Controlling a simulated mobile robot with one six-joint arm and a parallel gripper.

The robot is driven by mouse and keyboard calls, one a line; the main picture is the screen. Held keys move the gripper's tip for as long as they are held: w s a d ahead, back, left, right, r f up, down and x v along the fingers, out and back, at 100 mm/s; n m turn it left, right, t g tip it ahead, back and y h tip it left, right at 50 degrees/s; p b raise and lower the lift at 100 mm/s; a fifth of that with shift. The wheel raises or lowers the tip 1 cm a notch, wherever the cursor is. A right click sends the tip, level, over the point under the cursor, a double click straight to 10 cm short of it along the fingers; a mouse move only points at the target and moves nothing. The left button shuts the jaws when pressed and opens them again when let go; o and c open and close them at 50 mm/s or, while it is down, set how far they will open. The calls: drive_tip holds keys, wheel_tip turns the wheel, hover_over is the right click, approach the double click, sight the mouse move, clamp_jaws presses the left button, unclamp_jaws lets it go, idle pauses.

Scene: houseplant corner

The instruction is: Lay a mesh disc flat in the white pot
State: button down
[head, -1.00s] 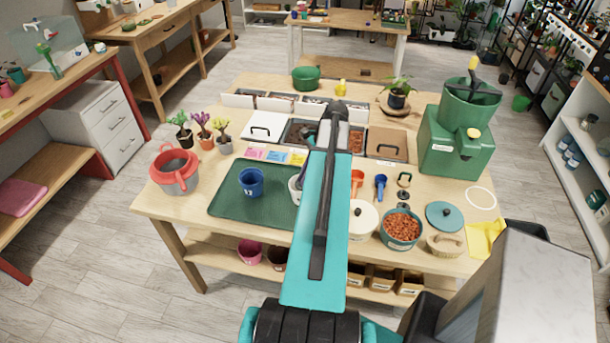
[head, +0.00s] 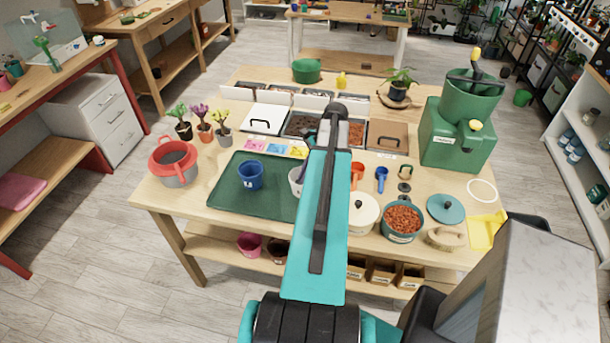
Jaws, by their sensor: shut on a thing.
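The white pot (head: 295,181) stands at the right part of the green tray (head: 226,198). Only its left side shows; my teal arm link hides the rest, and I cannot see into it. A small dark part of my gripper (head: 306,158) shows at the left edge of that link, just above and behind the pot. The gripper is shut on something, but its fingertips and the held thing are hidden. I cannot make out a mesh disc in its jaws.
A blue pot (head: 250,177) stands on the tray left of the white pot. Plants and a red-grey pot (head: 175,163) stand farther left. Soil bins (head: 303,124) lie behind. A lidded cream pot (head: 362,213) and a pot of clay pebbles (head: 402,221) stand right.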

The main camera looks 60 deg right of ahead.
idle(0.3)
drive_tip(key=c, duration=1.8)
unclamp_jaws()
drive_tip(key=shift+r, duration=0.15)
drive_tip(key=shift+r+p, duration=1.8)
drive_tip(key=shift+r, duration=0.6)
wheel_tip(320, 180, up, 5)
drive_tip(key=shift+f, duration=0.1)
drive_tip(key=shift+w, duration=0.1)
